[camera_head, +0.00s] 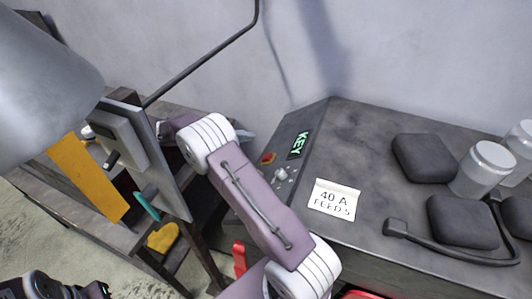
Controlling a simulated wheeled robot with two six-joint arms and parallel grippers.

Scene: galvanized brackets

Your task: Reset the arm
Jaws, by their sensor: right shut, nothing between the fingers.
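My right arm, mauve with white joints, reaches up from the bottom middle and bends at a white joint. My left gripper cannot be made out in this view.
An upright panel (160,165) and yellow plate (88,178) stand left, near the arm.

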